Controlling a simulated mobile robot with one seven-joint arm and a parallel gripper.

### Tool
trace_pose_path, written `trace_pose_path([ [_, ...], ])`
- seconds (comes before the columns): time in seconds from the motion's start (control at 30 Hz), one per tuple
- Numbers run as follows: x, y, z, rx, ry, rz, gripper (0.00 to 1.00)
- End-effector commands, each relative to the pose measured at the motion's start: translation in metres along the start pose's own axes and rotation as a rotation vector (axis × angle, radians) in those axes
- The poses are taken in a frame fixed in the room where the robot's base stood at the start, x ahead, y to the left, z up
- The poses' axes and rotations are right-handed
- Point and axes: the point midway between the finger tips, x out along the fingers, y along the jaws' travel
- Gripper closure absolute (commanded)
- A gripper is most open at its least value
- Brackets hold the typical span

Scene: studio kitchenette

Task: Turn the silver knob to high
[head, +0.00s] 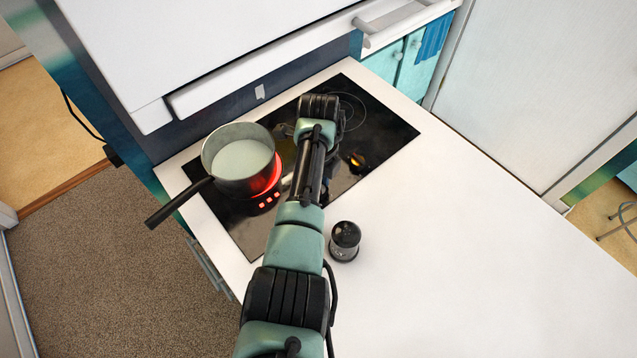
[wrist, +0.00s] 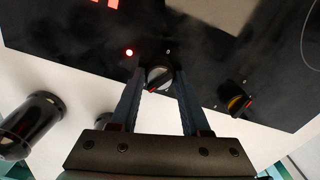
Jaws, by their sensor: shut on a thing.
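The silver knob (wrist: 158,78) sits on the black glass cooktop (wrist: 205,48), between my fingertips in the wrist view. It has a dark face, a pale rim and a red mark towards its lower left. My gripper (wrist: 157,80) is shut on it, one finger at each side. A red light (wrist: 129,52) glows up and left of the knob, and a small pale mark is printed just above it. In the head view my arm hides the silver knob and my fingertips.
A second knob (wrist: 238,104), black with orange and red, is to the right; it also shows in the head view (head: 357,160). A pot of white liquid (head: 243,160) stands over a glowing red burner. A black jar (head: 344,240) stands on the white counter (head: 440,235), clear further right.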

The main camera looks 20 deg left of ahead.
Motion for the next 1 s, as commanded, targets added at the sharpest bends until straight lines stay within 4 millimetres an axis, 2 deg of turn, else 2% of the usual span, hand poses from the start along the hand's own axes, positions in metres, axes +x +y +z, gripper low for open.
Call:
trace_pose_path([
  [0.47, -0.0021, -0.0019, -0.0003, 0.017, 0.000, -0.004, 1.00],
  [0.5, -0.0020, -0.0019, -0.0003, 0.017, 0.000, -0.004, 0.50],
  [0.63, -0.0015, -0.0014, -0.0003, 0.016, 0.000, -0.003, 0.27],
  [0.67, -0.0014, -0.0013, -0.0003, 0.016, 0.000, -0.003, 0.23],
  [1.0, -0.0033, -0.0006, 0.0000, 0.014, 0.000, -0.001, 0.23],
])
